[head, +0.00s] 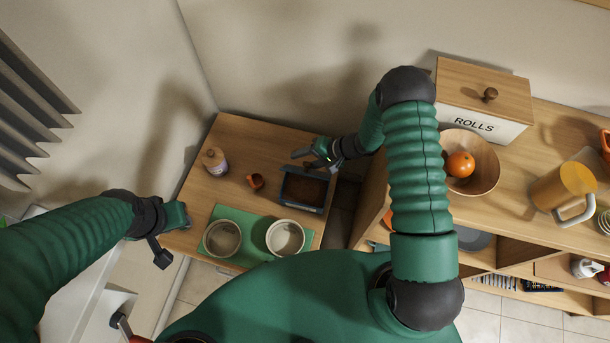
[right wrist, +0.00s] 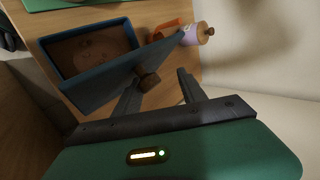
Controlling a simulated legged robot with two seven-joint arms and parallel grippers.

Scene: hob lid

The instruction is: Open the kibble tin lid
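The kibble tin is a dark blue rectangular box (head: 302,190) with brown contents showing, on the small wooden table. In the right wrist view the tin (right wrist: 72,88) has its blue lid (right wrist: 125,75) tilted up along one long side, so the inside is exposed. A brown knob (right wrist: 149,80) sits on the lid's outer face. My right gripper (head: 308,158) is beside the lid. In the right wrist view its fingers (right wrist: 158,88) are apart, with the knob near the gap between them; contact cannot be told. My left gripper (head: 170,238) is left of the table, away from the tin.
Two bowls (head: 222,238) (head: 285,238) stand on a green mat (head: 252,222) in front of the tin. A jar with a wooden stopper (head: 215,163) and an orange scoop-like item (head: 255,181) are to its left. A shelf unit with a fruit bowl (head: 483,178) is at right.

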